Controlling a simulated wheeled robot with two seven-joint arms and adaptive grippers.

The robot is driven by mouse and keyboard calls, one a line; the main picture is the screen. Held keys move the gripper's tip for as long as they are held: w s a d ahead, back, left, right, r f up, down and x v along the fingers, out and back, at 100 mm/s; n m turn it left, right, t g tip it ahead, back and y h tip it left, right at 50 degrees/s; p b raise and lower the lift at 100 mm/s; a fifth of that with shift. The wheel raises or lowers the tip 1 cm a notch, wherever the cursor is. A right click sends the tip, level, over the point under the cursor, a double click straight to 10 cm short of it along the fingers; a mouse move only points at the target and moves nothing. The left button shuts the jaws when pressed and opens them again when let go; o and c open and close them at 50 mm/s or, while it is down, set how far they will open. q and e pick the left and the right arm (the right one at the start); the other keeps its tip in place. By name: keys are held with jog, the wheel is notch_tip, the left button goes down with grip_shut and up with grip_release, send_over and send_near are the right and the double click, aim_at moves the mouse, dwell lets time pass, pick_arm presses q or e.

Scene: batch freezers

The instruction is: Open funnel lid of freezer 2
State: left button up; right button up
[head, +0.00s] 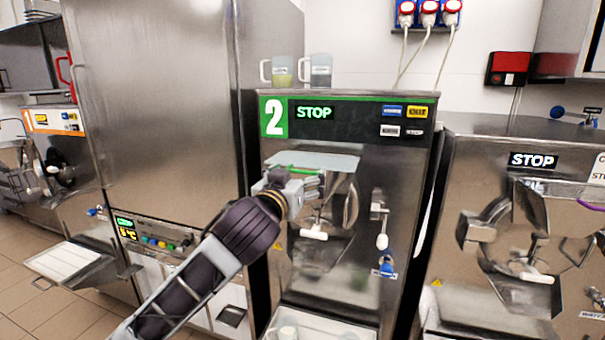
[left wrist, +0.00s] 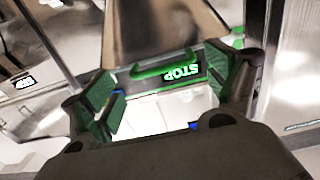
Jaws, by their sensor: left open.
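Freezer 2 (head: 350,112) stands in the middle of the head view, with a green "2" label and a "STOP" display. Its funnel lid (head: 335,161) is a flat metallic plate that looks closed, with a green handle (head: 300,169) at its near edge. My left gripper (head: 305,188) is at the front of the lid, close to the handle and partly covering that area. In the left wrist view, my left gripper (left wrist: 174,88) is open, and the green handle (left wrist: 165,67) shows between its green-padded fingers. I cannot tell whether they touch. My right gripper is not in view.
Two clear jugs (head: 316,71) stand on top of freezer 2. A white spigot handle (head: 314,234) and a lever (head: 382,241) stick out from its front below the gripper. Another freezer (head: 480,160) stands to the right, and a tall steel cabinet (head: 160,110) to the left.

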aim_at(302, 173)
pick_arm(q)
jog(key=shift+x, duration=1.85)
grip_shut()
